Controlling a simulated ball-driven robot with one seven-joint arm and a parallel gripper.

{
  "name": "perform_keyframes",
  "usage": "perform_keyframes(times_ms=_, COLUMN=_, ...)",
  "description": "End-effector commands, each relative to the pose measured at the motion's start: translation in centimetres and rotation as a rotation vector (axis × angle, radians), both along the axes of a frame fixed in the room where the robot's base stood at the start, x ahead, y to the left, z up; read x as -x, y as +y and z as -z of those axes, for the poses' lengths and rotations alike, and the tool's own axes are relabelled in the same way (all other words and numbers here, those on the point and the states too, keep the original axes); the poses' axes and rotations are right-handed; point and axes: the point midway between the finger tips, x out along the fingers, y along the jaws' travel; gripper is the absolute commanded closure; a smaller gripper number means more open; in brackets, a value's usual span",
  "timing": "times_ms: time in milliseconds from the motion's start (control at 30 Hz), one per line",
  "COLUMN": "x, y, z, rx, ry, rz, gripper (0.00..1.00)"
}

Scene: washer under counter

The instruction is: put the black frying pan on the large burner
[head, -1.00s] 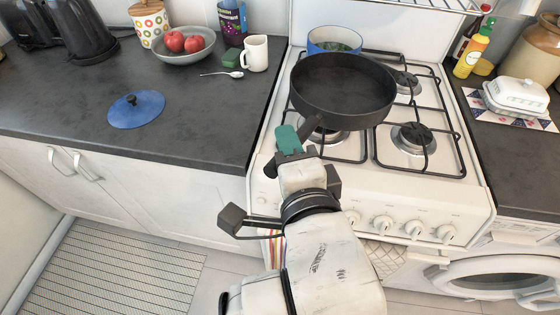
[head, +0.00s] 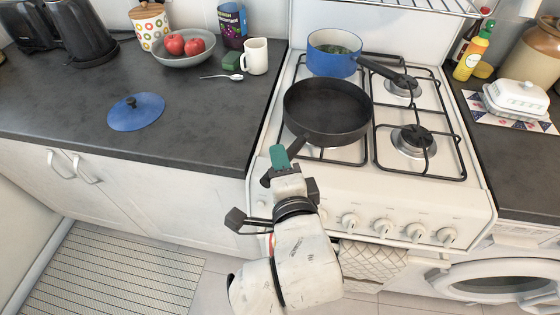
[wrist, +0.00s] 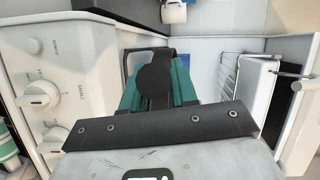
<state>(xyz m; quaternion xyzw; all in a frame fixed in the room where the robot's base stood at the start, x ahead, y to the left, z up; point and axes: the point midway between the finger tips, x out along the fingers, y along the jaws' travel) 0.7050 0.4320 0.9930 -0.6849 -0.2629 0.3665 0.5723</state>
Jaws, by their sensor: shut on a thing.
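The black frying pan (head: 328,108) is over the front left of the stove, level or nearly so. It hides the burner below it, and I cannot tell whether its base touches the grate. My gripper (head: 281,158) is shut on the pan's handle at the front left of the pan. In the wrist view the dark handle (wrist: 155,84) lies between the teal fingers. The front right burner (head: 413,141) and back right burner (head: 402,86) are partly visible. The large burner cannot be told for sure from here.
A blue saucepan (head: 332,62) stands on the back left, its handle pointing right over the back right burner. A blue lid (head: 136,110), white mug (head: 255,57) and fruit bowl (head: 183,52) are on the left counter. Stove knobs (head: 382,226) line the front.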

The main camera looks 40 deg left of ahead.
Motion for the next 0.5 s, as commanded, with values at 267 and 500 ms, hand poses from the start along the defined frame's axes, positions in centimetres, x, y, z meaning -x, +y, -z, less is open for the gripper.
perform_keyframes(times_ms=267, x=0.01, y=-0.01, z=0.06, rx=0.001, ry=0.002, rz=0.0, gripper=0.48)
perform_keyframes(times_ms=500, x=0.03, y=-0.03, z=0.03, rx=0.001, ry=0.002, rz=0.0, gripper=0.46)
